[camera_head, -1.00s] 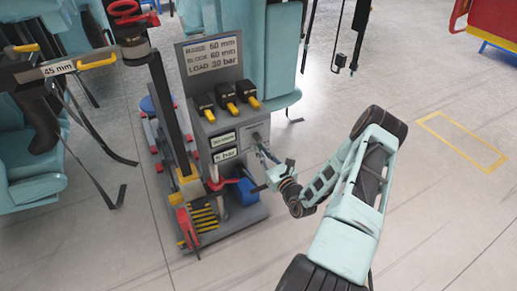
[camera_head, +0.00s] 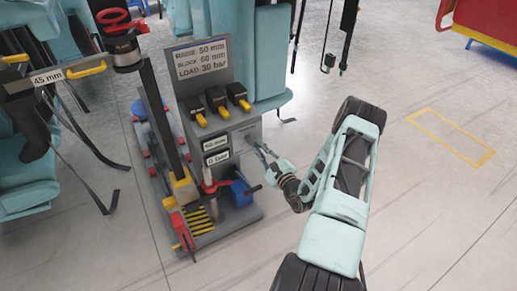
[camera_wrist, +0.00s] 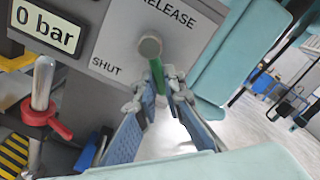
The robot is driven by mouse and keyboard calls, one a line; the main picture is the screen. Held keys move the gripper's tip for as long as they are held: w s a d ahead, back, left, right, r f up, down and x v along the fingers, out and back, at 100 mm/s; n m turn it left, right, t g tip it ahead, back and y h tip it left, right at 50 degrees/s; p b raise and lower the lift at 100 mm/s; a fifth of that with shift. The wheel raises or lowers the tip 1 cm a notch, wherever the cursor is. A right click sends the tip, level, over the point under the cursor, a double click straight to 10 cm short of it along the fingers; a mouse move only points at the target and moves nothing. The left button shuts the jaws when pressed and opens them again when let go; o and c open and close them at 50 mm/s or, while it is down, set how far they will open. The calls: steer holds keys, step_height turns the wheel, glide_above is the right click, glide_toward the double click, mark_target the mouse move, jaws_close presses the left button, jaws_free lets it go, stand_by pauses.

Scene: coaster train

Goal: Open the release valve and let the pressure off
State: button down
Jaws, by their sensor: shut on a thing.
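The release valve (camera_wrist: 151,46) is a round grey knob with a green lever (camera_wrist: 157,76) hanging down from it, on a grey plate marked RELEASE above and SHUT at lower left. My gripper (camera_wrist: 160,98) is shut on the green lever near its lower end, one blue-padded finger on each side. In the head view my gripper (camera_head: 267,158) is at the right of the grey panel (camera_head: 233,142). The pressure display (camera_wrist: 46,27) reads 0 bar; it also shows in the head view (camera_head: 217,158).
A red-handled metal post (camera_wrist: 42,90) stands left of the valve. Three yellow-ended levers (camera_head: 220,107) sit higher on the panel, below a sign (camera_head: 203,57). A blue part (camera_head: 240,190) lies just below my gripper.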

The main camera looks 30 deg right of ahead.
stand_by(0.6)
steer(key=c, duration=2)
jaws_free()
steer(key=shift+s, duration=0.1)
steer(key=s, duration=1.2)
steer(key=shift+d, duration=0.25)
